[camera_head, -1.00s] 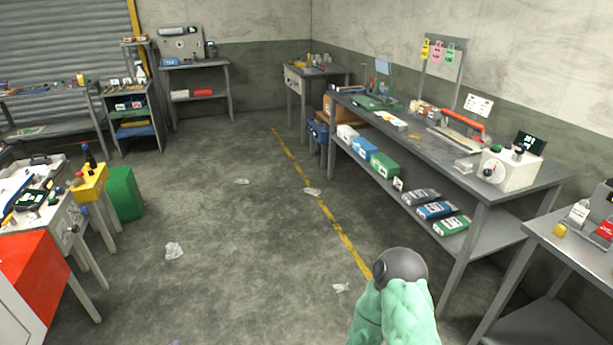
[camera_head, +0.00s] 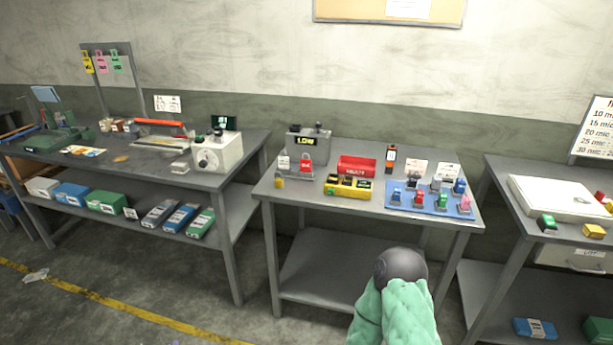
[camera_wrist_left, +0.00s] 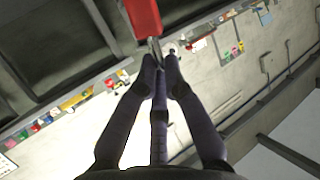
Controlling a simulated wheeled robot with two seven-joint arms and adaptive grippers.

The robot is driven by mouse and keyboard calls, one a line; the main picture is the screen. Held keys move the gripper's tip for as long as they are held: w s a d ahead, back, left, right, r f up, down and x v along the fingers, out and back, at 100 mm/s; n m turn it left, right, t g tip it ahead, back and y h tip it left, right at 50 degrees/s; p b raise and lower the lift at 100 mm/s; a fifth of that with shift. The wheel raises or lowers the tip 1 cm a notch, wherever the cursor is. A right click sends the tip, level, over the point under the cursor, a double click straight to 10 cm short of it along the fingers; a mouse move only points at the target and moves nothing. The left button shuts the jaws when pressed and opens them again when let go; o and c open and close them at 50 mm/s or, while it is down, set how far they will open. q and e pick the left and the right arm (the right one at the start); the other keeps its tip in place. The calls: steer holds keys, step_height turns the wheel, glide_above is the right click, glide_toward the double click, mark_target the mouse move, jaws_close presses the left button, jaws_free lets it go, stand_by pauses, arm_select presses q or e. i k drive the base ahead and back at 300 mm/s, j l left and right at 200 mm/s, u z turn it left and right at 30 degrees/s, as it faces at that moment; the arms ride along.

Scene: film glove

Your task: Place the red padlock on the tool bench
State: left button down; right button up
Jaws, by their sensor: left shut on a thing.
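In the left wrist view my left gripper (camera_wrist_left: 161,62) is shut on the silver shackle of a red padlock (camera_wrist_left: 143,18). The red body sticks out past the fingertips and is cut off by the top edge. My left gripper and this padlock are out of the head view. My right gripper is not in view. Another red padlock-like thing (camera_head: 305,166) stands on the middle bench (camera_head: 270,190) in the head view. A longer grey bench (camera_head: 215,180) with an orange-handled tool (camera_head: 157,124) stands to its left. I cannot tell which one is the tool bench.
The middle bench carries a red tray (camera_head: 356,167), a yellow rack (camera_head: 347,188) and a blue mat (camera_head: 402,206) with several small coloured items. A third bench (camera_head: 505,205) stands at right, with a gap between.

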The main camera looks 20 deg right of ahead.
mark_target(384, 178)
steer(key=i+z, duration=0.25)
steer(key=z, duration=0.2)
steer(key=i+j+z, duration=0.1)
steer(key=i+z, duration=0.15)
steer(key=z, duration=0.2)
steer(key=i+j+z, duration=0.2)
steer(key=z, duration=0.25)
